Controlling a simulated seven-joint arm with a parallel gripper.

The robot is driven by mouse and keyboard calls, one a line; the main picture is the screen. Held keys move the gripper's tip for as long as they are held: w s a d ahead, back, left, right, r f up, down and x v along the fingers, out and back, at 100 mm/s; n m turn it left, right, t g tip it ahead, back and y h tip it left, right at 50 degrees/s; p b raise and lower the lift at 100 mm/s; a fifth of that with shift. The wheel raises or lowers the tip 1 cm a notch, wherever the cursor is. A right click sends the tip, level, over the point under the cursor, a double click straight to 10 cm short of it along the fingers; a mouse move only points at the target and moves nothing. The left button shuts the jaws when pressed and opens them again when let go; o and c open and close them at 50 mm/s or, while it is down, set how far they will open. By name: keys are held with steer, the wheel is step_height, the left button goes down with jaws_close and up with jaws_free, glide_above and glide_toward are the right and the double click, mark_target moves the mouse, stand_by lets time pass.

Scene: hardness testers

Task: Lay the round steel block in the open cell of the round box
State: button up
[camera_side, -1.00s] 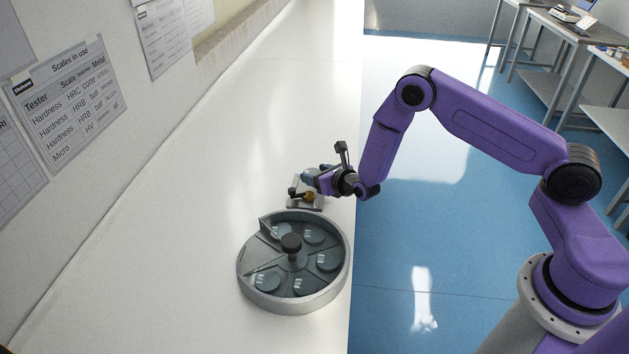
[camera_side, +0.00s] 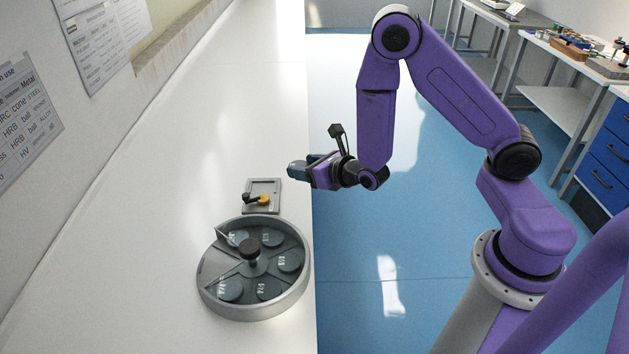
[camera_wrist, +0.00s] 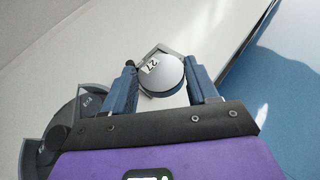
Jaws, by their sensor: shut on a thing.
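The round steel block (camera_wrist: 163,78), pale and smooth with a small white label, sits between the two blue fingers of my gripper (camera_wrist: 160,68) in the wrist view. My gripper (camera_side: 297,171) is shut on it and holds it up in the air, behind and to the right of the round box (camera_side: 300,291) in the side view. The block cannot be made out there. The round box has a grey rim, a dark central knob and several labelled round blocks in its cells. The open cell (camera_side: 214,263) on its left side looks empty. The box partly shows in the wrist view (camera_wrist: 57,115).
The white bench (camera_side: 165,215) is clear to the left and beyond. Its right edge drops to the blue floor. Printed sheets hang on the wall at left.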

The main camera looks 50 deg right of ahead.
steer(key=s+d+r, duration=0.2)
steer(key=d+r, duration=0.1)
steer(key=r, duration=0.1)
steer(key=shift+d+r, duration=0.15)
steer(key=shift+r, duration=0.2)
steer(key=shift+w, duration=0.1)
stand_by(0.7)
steer(key=a+f, duration=0.1)
steer(key=w+a+f, duration=0.1)
steer(key=f, duration=0.1)
steer(key=w+a+f, duration=0.1)
steer(key=f, duration=0.1)
steer(key=shift+a+f, duration=0.2)
steer(key=shift+a, duration=0.2)
steer(key=x, duration=1)
glide_above(268, 193)
steer(key=f, duration=0.5)
steer(key=shift+s+f, duration=0.1)
steer(key=shift+s, duration=0.15)
steer(key=shift+w+f, duration=0.15)
steer(key=shift+f, duration=0.7)
steer(key=shift+w+f, duration=0.15)
steer(key=shift+f, duration=0.75)
